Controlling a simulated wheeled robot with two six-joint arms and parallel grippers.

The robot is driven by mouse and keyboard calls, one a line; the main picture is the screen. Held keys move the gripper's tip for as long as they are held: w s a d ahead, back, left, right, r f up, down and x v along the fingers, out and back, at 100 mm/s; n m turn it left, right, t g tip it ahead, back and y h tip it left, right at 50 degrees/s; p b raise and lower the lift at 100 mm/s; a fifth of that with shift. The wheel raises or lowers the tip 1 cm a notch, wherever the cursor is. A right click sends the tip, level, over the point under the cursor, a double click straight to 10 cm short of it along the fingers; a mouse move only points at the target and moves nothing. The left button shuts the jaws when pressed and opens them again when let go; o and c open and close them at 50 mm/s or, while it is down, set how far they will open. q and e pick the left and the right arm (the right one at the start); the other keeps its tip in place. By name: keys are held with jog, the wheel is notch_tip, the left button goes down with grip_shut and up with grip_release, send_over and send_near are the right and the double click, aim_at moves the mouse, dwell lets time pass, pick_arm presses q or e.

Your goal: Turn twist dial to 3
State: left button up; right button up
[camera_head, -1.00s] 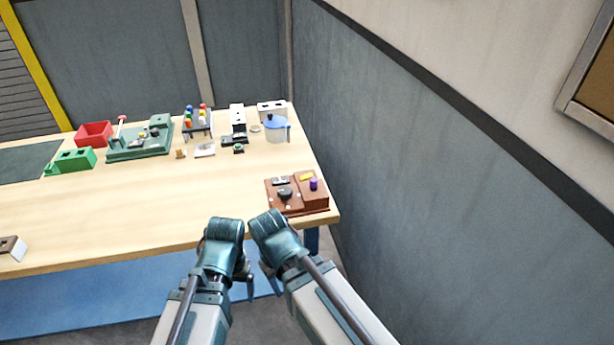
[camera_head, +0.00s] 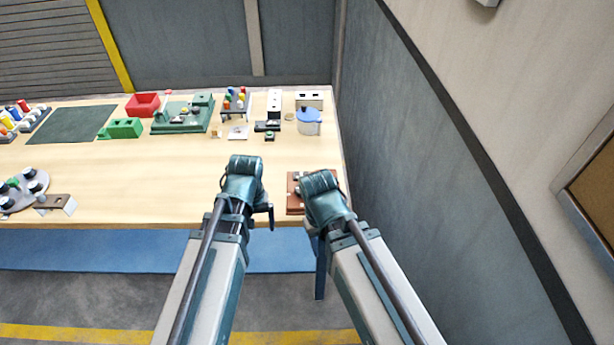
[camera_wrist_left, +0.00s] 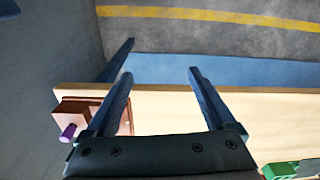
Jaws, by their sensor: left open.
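A brown box (camera_head: 295,203) sits at the table's front right corner, mostly hidden behind my right arm in the head view. It also shows at the lower left of the left wrist view (camera_wrist_left: 75,108), with a purple knob (camera_wrist_left: 68,132) on it. I cannot make out the twist dial or its setting. My left gripper (camera_head: 262,217) is just left of the box in the head view. In the left wrist view its fingers (camera_wrist_left: 158,73) are apart and empty, the left one overlapping the box. My right gripper (camera_head: 314,230) is mostly hidden by its wrist, in front of the box.
The wooden table (camera_head: 150,180) is clear in the middle. A red bin (camera_head: 142,105), green block (camera_head: 125,128), green fixture (camera_head: 182,116) and blue-lidded pot (camera_head: 309,121) stand along the back. A round grey plate with knobs (camera_head: 22,190) lies at left. A wall rises close on the right.

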pick_arm(q)
jog(key=w+d+r+n+p, duration=0.1)
jog(key=w+r+n+p, duration=0.3)
jog(key=w+r+n, duration=0.35)
jog(key=w+d+f+n, duration=0.1)
jog(key=w+d+n, duration=1)
jog(key=n, duration=0.7)
jog(key=shift+w+d+f, duration=0.25)
jog(key=shift+w+f, duration=0.05)
jog(key=shift+w, duration=0.6)
pick_arm(e)
notch_tip(320, 180, up, 6)
jog(key=shift+d, duration=0.2)
jog(key=shift+f, duration=0.1)
pick_arm(q)
notch_tip(320, 180, down, 14)
jog(key=b, duration=1.3)
jog(key=shift+r, duration=0.1)
pick_arm(e)
notch_tip(320, 180, down, 14)
jog(key=shift+r, duration=0.2)
